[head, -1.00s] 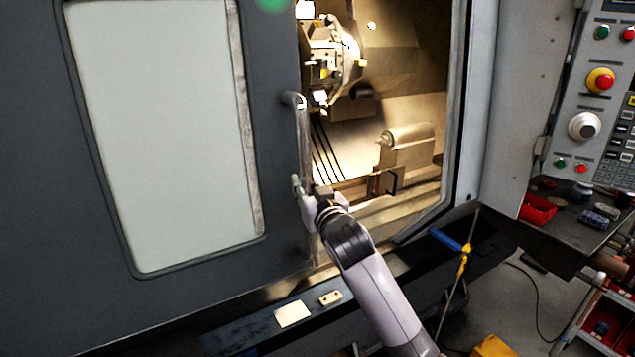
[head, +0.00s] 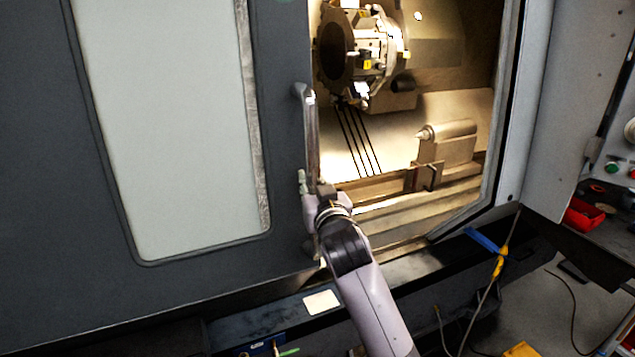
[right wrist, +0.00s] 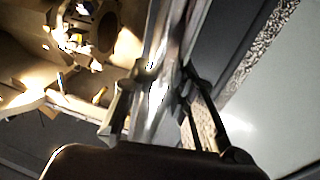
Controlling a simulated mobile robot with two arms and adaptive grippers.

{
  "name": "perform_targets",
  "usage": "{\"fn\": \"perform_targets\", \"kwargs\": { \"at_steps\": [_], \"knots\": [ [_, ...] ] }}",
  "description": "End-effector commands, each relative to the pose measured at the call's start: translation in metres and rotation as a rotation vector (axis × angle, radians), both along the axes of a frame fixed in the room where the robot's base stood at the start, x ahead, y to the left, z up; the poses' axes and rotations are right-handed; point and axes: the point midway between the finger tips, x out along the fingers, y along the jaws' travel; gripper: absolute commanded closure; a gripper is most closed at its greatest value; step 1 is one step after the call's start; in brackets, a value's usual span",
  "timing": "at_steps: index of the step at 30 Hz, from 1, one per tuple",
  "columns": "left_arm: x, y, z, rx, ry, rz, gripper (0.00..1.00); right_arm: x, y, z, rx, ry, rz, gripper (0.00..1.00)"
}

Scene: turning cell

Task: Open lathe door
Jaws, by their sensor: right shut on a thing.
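The dark grey lathe door (head: 285,170) with its large pale window (head: 165,130) stands partly open at the left of the head view. A vertical metal bar handle (head: 312,130) runs along its right edge. My right gripper (head: 313,195) is shut around the lower part of this handle. The right wrist view shows the two fingers (right wrist: 165,80) on either side of the shiny handle bar (right wrist: 160,100). The fingers partly hide the bar there. My left gripper is not in view.
The lit opening shows the tool turret (head: 375,50) and tailstock (head: 447,150). The opening's right frame (head: 508,110) stands clear of the door. A blue-handled tool (head: 483,240) and a cable are below. A red bin (head: 582,215) sits on the right-hand shelf.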

Motion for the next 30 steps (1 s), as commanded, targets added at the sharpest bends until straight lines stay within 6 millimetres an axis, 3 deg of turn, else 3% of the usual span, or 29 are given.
{"fn": "perform_targets", "kwargs": {
  "at_steps": [4, 5, 14, 24, 30],
  "knots": [
    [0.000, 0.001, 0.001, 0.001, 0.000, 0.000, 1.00, 0.003, -0.010, 0.005, -0.006, -0.008, -0.019, 1.00],
    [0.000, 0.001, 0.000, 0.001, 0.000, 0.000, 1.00, 0.003, -0.011, 0.005, -0.007, -0.009, -0.020, 0.75],
    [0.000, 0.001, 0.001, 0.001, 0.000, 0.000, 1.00, 0.002, -0.009, 0.004, -0.005, -0.007, -0.016, 0.55],
    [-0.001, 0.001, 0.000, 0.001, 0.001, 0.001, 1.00, 0.001, -0.007, 0.003, -0.005, -0.006, -0.014, 0.55],
    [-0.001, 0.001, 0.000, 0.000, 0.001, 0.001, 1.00, -0.018, -0.010, 0.002, -0.004, -0.006, -0.013, 0.55]
  ]
}}
